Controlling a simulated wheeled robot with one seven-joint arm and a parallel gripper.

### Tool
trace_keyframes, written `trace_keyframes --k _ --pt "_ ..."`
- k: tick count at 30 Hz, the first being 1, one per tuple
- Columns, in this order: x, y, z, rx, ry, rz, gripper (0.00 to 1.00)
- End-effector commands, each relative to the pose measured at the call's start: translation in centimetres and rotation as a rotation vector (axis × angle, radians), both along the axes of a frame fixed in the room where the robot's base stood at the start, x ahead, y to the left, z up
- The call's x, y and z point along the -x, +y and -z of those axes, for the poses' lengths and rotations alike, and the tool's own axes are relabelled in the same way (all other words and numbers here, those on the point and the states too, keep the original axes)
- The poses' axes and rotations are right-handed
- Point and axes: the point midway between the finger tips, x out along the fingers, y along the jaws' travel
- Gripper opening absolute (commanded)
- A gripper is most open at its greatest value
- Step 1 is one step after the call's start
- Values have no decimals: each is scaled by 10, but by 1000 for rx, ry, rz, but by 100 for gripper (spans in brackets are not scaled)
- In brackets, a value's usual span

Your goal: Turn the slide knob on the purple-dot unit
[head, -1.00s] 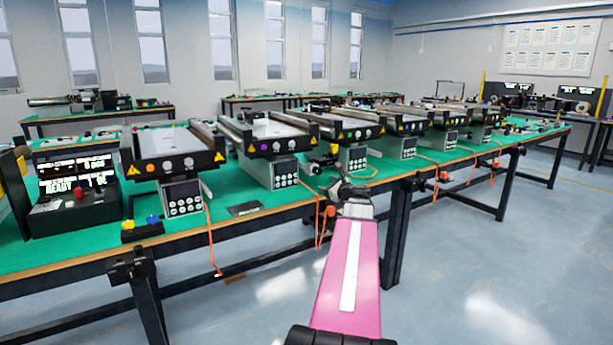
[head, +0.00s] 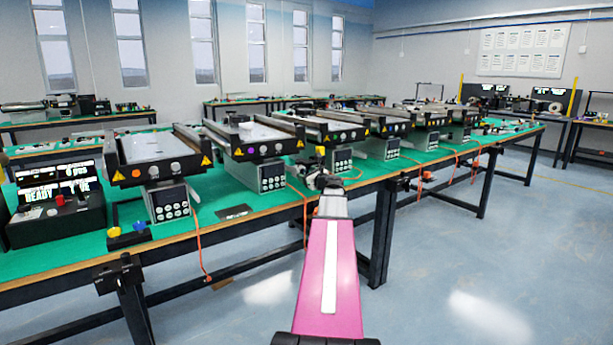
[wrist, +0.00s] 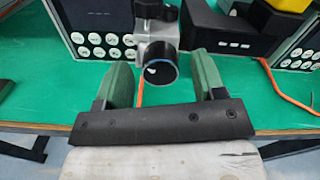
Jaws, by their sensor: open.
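My gripper (wrist: 167,90) is open in the wrist view, with green finger pads apart and nothing held. A silver block with a black round cylinder (wrist: 160,70) lies ahead, between the pads in the picture; I cannot tell the depth gap. A black lobed knob (wrist: 154,11) sits on top of this block.
A keypad box (wrist: 100,35) stands left of the block and a black housing (wrist: 225,30) right. An orange cable (wrist: 285,98) runs over the green bench top. Other conveyor units (head: 160,165) line the bench. The floor (head: 450,270) at right is clear.

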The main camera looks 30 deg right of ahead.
Motion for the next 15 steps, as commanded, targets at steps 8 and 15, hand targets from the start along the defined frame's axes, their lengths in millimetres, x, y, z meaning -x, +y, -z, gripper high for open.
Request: trace_keyframes --k 8,15 --pt "-6 0 0 0 0 1 63" --pt "-6 0 0 0 0 1 24"
